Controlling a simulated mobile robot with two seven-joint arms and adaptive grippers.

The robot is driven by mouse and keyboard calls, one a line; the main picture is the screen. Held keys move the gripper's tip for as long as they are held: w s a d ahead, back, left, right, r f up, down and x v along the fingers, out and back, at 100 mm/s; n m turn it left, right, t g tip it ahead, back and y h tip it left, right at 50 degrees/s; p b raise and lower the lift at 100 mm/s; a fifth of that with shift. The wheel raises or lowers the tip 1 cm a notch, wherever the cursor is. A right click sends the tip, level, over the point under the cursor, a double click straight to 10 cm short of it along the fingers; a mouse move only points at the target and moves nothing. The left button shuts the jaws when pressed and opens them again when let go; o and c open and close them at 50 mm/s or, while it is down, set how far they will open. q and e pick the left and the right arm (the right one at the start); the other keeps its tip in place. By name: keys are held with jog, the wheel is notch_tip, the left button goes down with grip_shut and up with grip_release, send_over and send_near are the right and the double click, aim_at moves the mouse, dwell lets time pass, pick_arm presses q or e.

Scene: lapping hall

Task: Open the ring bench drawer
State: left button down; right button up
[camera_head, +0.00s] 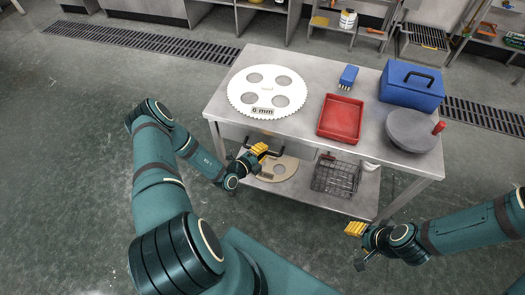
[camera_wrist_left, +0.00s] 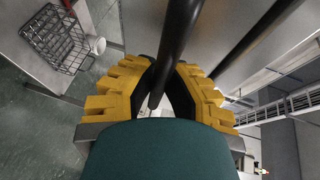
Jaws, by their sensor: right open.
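The ring bench (camera_head: 217,97) is a grey metal table with a lower shelf. Its drawer front (camera_head: 232,131) lies under the left part of the top and looks closed, partly hidden by my left arm. A black bar handle (camera_head: 275,152) shows at the drawer. My left gripper (camera_head: 259,148) is at this handle. In the left wrist view the black handle (camera_wrist_left: 181,25) runs between the yellow fingers (camera_wrist_left: 163,75), which look closed against it from both sides. My right gripper (camera_head: 355,229) is open and empty, in front of the bench's right side, apart from it.
On the top are a white holed disc (camera_head: 267,78) marked 6 mm, a blue brush (camera_head: 348,77), a red tray (camera_head: 323,130), a blue box (camera_head: 400,97) and a grey round plate (camera_head: 412,131). A wire basket (camera_head: 336,178) stands on the lower shelf. The floor in front is clear.

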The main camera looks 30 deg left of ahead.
pick_arm(q)
jog(key=shift+s, duration=0.1)
jog(key=s+d+p, duration=0.1)
jog(key=s+d, duration=0.1)
jog(key=s, duration=0.9)
jog(key=s+d+p, duration=0.2)
jog(key=s+d, duration=0.1)
jog(key=s, duration=0.9)
jog(key=shift+d, duration=0.35)
jog(key=c, duration=1)
grip_release()
jog(key=shift+a, duration=0.1)
jog(key=v, duration=1.2)
